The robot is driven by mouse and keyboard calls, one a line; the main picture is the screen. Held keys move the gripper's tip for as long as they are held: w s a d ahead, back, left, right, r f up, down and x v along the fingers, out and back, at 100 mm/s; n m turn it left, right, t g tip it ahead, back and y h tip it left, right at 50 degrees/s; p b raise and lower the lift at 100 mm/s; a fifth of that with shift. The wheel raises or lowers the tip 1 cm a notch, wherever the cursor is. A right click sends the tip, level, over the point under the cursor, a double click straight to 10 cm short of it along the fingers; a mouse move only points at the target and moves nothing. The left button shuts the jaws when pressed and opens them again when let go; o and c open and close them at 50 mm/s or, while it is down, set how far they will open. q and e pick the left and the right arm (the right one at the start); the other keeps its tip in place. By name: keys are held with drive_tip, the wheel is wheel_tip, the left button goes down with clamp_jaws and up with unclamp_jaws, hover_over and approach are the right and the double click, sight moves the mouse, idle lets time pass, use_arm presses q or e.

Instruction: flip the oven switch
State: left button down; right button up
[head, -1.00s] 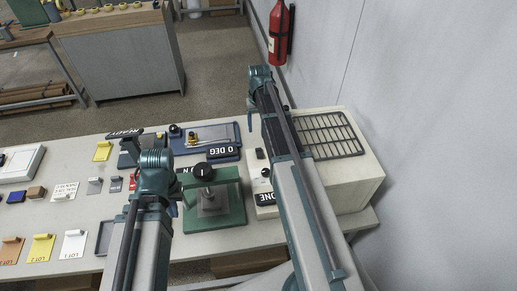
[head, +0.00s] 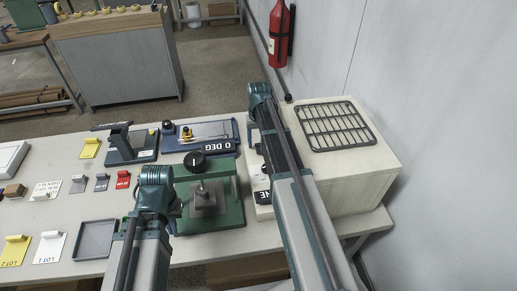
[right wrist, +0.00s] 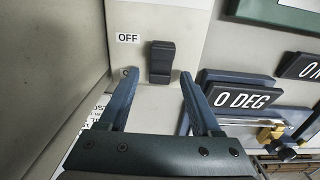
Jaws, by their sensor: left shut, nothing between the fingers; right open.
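The oven (head: 370,175) is a cream box with a black rack on top, at the table's right end in the head view. Its switch (right wrist: 162,56) is a black rocker on the cream face in the right wrist view, beside an OFF label (right wrist: 128,38). My right gripper (right wrist: 159,75) is open and empty. Its two blue fingertips appear either side of the switch's lower end; I cannot tell whether they touch the face. In the head view my right arm hides the switch and right gripper. My left arm's fingers are hidden behind its teal joint.
A green press (head: 215,211) with a black knob stands left of the oven. A 0 DEG plate (head: 208,147) lies behind it and also shows in the right wrist view (right wrist: 241,99). Cards and a grey tray (head: 95,239) lie left. A wall bounds the right side.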

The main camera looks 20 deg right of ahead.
use_arm(q)
drive_tip(key=shift+f, duration=0.3)
use_arm(e)
drive_tip(key=shift+f, duration=0.35)
drive_tip(key=shift+r, duration=0.1)
clamp_jaws()
drive_tip(key=shift+s+a+t, duration=0.15)
drive_tip(key=shift+s+t, duration=0.45)
drive_tip(key=shift+t, duration=0.2)
use_arm(q)
drive_tip(key=shift+f+b, duration=0.45)
drive_tip(key=shift+b, duration=0.05)
use_arm(e)
drive_tip(key=shift+s+t+h, duration=0.2)
drive_tip(key=shift+t+h, duration=0.2)
drive_tip(key=shift+t, duration=0.5)
use_arm(q)
drive_tip(key=shift+f+b, duration=0.35)
use_arm(e)
drive_tip(key=shift+r+t, duration=0.15)
drive_tip(key=shift+t, duration=0.55)
drive_tip(key=shift+w, duration=0.1)
